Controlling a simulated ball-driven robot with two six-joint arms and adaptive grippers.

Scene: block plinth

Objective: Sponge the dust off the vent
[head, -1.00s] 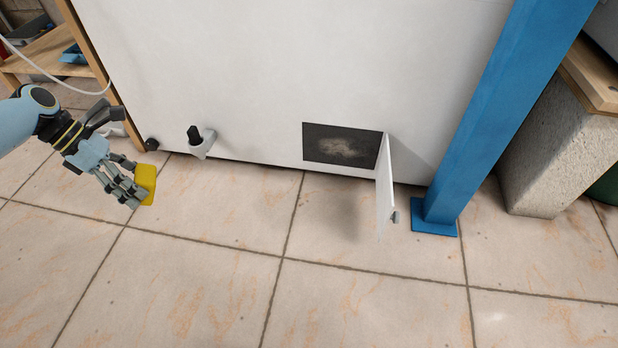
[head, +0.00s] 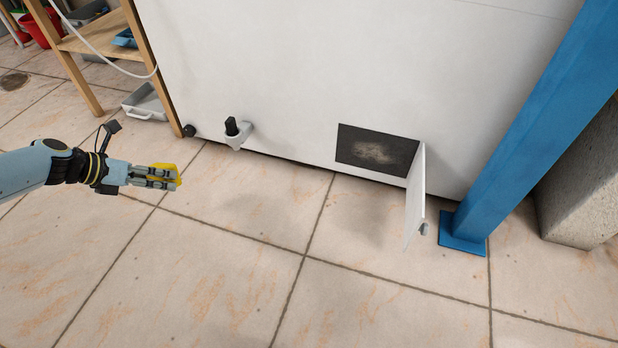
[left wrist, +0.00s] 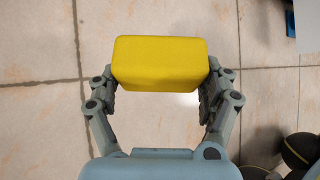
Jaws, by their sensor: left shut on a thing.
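The vent (head: 374,150) is a dark rectangle low in the white panel, with a pale dusty patch in its middle. Its white door (head: 415,195) stands swung open at the vent's right side. My left gripper (head: 165,177) is shut on a yellow sponge (head: 176,170), left of the vent and well apart from it, above the tiles. In the left wrist view the sponge (left wrist: 160,62) sits between both fingers, its far face clear. My right gripper is not in view.
A holder with a black object (head: 236,131) sticks out of the white panel (head: 290,70) left of the vent. A blue post (head: 525,130) stands right of the door. A wooden shelf (head: 95,42) and grey tray (head: 146,103) are at the left. The tiled floor in front is clear.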

